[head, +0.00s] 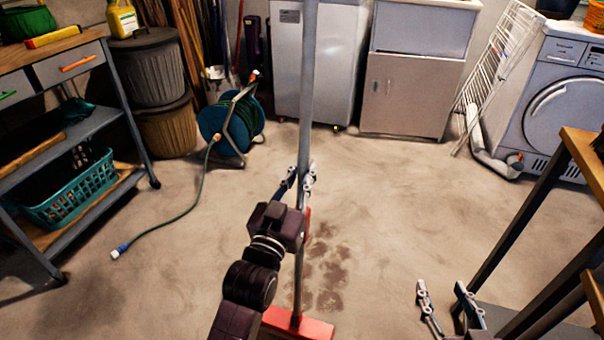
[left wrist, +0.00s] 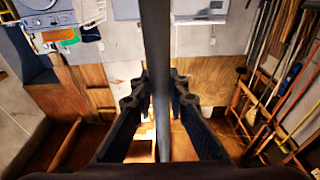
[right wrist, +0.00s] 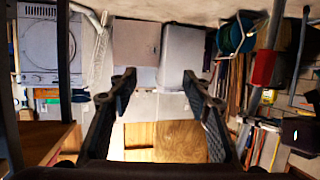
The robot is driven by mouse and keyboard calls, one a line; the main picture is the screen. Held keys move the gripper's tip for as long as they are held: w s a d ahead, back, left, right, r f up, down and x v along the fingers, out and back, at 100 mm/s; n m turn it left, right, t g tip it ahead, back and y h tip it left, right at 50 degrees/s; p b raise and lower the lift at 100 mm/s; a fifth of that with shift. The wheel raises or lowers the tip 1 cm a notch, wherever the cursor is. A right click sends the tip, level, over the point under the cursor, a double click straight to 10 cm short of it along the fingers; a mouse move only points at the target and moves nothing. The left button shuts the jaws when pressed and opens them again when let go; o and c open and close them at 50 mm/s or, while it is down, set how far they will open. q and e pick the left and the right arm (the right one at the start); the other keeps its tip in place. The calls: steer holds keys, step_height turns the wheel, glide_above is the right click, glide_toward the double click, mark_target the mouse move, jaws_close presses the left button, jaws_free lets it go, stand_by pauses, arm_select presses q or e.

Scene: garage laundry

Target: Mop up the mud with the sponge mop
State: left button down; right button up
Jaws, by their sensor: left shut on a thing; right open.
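The sponge mop has a long grey pole (head: 308,70) and a red head (head: 312,329) low on the floor at the bottom of the head view. My left gripper (head: 299,180) is shut on the pole, which stands nearly upright. In the left wrist view the pole (left wrist: 157,60) runs between the fingers. Brown mud (head: 330,268) lies in patches on the concrete floor, just right of the pole and beyond the red head. The arm and pole may hide some of it. My right gripper (head: 445,300) is open and empty at lower right, apart from the mop.
A workbench edge with dark legs (head: 520,225) stands close on the right. A shelf cart with a teal basket (head: 72,190) is at left. A hose reel (head: 232,125) trails its green hose across the floor. Cabinets (head: 405,95) and a washer line the back. Floor around the mud is clear.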

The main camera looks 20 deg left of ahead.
mark_target(300, 196)
arm_select(q)
steer(key=shift+r, duration=0.15)
steer(key=shift+p, duration=0.45)
arm_select(e)
step_height(300, 196, down, 4)
steer(key=s+d+g, duration=0.1)
steer(key=s+g, duration=0.1)
arm_select(q)
step_height(300, 196, down, 2)
steer(key=shift+f+b, duration=0.15)
steer(key=shift+b, duration=0.55)
step_height(300, 196, down, 3)
steer(key=shift+r+b, duration=0.2)
steer(key=shift+b, duration=0.5)
steer(key=shift+f, duration=0.15)
arm_select(e)
steer(key=w+a+r+t+y, duration=0.1)
steer(key=w+r+t, duration=0.1)
steer(key=r, duration=0.5)
steer(key=w+a+r+t, duration=0.1)
steer(key=r+t, duration=0.4)
steer(key=r, duration=0.2)
steer(key=shift+w+a+r+y, duration=0.15)
steer(key=shift+w+a+y, duration=0.2)
steer(key=shift+a+y, duration=0.05)
